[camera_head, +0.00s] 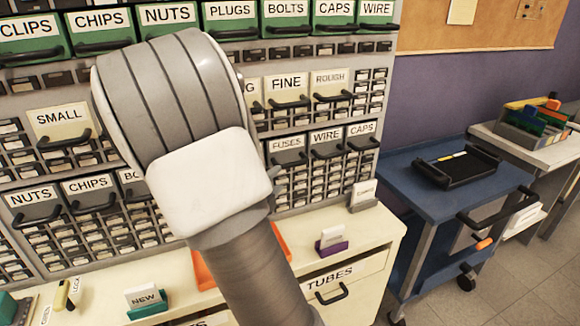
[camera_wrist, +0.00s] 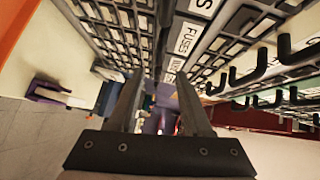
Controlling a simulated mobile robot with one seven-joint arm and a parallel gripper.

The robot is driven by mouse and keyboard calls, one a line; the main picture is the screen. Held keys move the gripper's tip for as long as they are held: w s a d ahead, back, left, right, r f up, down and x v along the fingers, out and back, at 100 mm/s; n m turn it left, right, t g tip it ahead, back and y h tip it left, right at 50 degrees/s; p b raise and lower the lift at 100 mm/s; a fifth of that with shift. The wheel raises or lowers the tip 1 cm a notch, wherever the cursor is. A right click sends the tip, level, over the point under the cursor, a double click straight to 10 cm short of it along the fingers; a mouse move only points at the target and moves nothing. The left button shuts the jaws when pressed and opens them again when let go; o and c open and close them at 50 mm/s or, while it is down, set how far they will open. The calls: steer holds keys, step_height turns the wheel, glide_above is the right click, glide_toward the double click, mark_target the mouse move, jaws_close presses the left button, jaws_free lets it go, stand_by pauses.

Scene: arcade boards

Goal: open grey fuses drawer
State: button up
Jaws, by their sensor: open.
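The grey fuses drawer (camera_head: 287,150) is in the cabinet's lower row, just right of my arm in the head view, left of the wire and caps drawers. Its front looks level with theirs, and a dark handle runs below its label. In the wrist view its FUSES label (camera_wrist: 187,38) shows above and beyond my fingers, turned sideways. My gripper (camera_wrist: 161,80) is open, with nothing seen between the fingers. It is close to the cabinet face; I cannot tell whether it touches the handle. In the head view my arm hides the gripper.
Grey wire drawer (camera_head: 325,142) and caps drawer (camera_head: 361,135) adjoin on the right. Dark handles (camera_wrist: 265,65) stick out at right in the wrist view. The cream counter (camera_head: 375,233) below holds a purple card stand (camera_head: 331,247) and an orange tray (camera_head: 204,274). A blue cart (camera_head: 400,180) stands right.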

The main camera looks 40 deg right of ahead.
mark_target(290, 167)
steer(key=x, duration=1.1)
steer(key=shift+b, duration=0.35)
jaws_close()
stand_by(0.7)
